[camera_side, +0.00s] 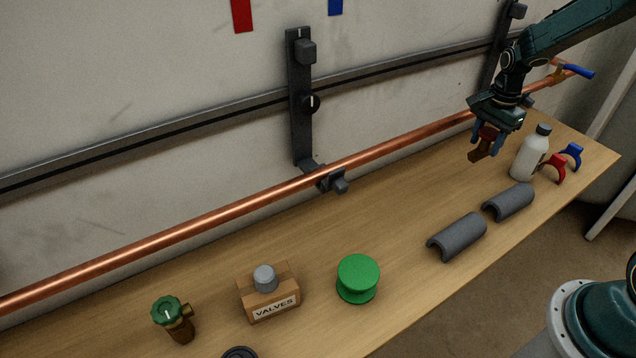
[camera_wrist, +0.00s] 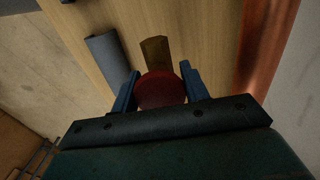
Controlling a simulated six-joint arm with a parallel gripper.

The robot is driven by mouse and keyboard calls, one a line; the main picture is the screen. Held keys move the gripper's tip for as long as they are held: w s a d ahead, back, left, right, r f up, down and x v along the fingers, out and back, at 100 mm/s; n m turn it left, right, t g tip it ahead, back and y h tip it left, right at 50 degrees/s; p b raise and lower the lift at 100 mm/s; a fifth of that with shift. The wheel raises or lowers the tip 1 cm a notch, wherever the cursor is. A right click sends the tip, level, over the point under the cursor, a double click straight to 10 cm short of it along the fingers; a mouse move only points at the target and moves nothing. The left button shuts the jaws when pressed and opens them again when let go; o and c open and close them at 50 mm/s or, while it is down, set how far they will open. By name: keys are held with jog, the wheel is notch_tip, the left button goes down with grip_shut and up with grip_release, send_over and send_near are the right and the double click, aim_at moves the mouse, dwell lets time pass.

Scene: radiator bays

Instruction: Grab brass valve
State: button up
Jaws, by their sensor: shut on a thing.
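My gripper (camera_side: 487,142) is at the right of the side view, above the far part of the bench. Its blue fingers are shut on a valve with a round red cap and a brass-brown body (camera_side: 481,155). In the wrist view, the red cap (camera_wrist: 161,90) sits between the fingers and the brass body (camera_wrist: 156,53) extends beyond it. The valve appears tilted and clear of the wood, just left of a white bottle. Another brass valve with a green cap (camera_side: 168,309) stands on the bench at the lower left.
A copper pipe (camera_side: 230,219) runs along the wall behind the bench (camera_side: 390,195). The white bottle (camera_side: 530,153), red clip (camera_side: 556,168), blue clip (camera_side: 573,155) and grey half-shells (camera_side: 458,236) are nearby. A green spool (camera_side: 358,277) and VALVES box (camera_side: 270,302) stand left.

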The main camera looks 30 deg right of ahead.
notch_tip(320, 180, up, 11)
jog(key=shift+r, duration=0.1)
dwell(0.3)
jog(key=shift+a, duration=0.1)
dwell(0.4)
